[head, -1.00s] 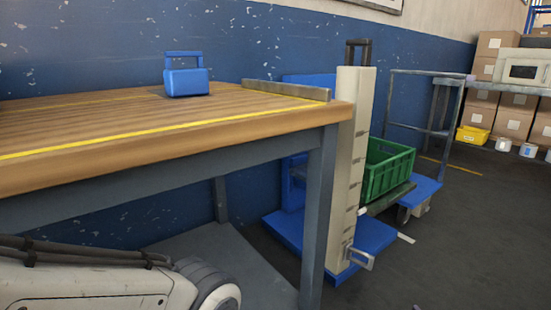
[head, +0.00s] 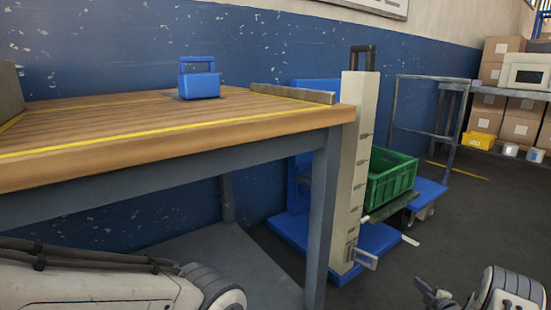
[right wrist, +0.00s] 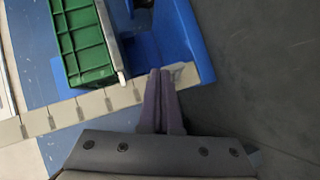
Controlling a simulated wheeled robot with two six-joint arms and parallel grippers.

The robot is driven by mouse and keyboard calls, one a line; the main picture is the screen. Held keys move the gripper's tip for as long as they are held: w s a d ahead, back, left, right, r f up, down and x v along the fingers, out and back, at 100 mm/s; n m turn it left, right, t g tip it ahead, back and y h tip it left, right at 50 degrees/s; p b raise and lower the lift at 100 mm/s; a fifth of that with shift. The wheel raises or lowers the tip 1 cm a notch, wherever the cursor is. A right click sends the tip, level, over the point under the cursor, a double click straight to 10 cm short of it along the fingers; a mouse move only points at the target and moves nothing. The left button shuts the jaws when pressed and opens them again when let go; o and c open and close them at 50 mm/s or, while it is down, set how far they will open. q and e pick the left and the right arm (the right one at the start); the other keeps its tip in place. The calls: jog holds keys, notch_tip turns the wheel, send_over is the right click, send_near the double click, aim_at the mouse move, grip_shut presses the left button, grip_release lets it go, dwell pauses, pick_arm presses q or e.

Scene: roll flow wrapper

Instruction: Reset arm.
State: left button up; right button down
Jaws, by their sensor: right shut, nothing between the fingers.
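My right gripper (head: 432,294) shows at the bottom right of the head view, low above the dark floor. In the right wrist view its fingers (right wrist: 161,100) are together with nothing between them. They appear in front of the beige notched post and the blue base there; the distance cannot be told. At the bottom left of the head view my left arm shows only as a white link; the left gripper is out of view.
A wooden table (head: 120,150) with a blue handled item (head: 199,84) stands at left. A beige notched post (head: 353,170) stands at its right corner. A green crate (head: 390,178) sits behind it, also in the right wrist view (right wrist: 83,50). Dark floor (head: 470,220) is open at right.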

jog(key=s+a+r+m+g+h, duration=0.2)
jog(key=a+r+m+g, duration=0.45)
jog(key=a+r, duration=0.65)
jog(key=s+a+r+m+g, duration=0.25)
jog(key=s+a, duration=0.35)
jog(key=s, duration=0.3)
jog(key=s+a+r+m+g+y, duration=0.1)
jog(key=s+a+m, duration=0.3)
jog(key=s, duration=0.5)
jog(key=s+a+r+m+g, duration=0.2)
jog(key=s+a, duration=0.5)
jog(key=s, duration=0.2)
jog(key=s+a+r+n+g+p, duration=0.1)
jog(key=s+a+r+p, duration=0.3)
jog(key=r+p, duration=1.3)
jog(key=s+a+r+n+g+y+p, duration=0.1)
jog(key=s+a+r+n+p, duration=0.2)
jog(key=r+p, duration=1.4)
jog(key=s+a+r+n+p, duration=0.3)
jog(key=s+a+r+p, duration=0.4)
jog(key=r+p, duration=1.1)
notch_tip(320, 180, up, 6)
jog(key=shift+s+r+g, duration=0.1)
jog(key=shift+s+g, duration=0.05)
jog(key=shift+g, duration=0.25)
jog(key=shift+a, duration=0.15)
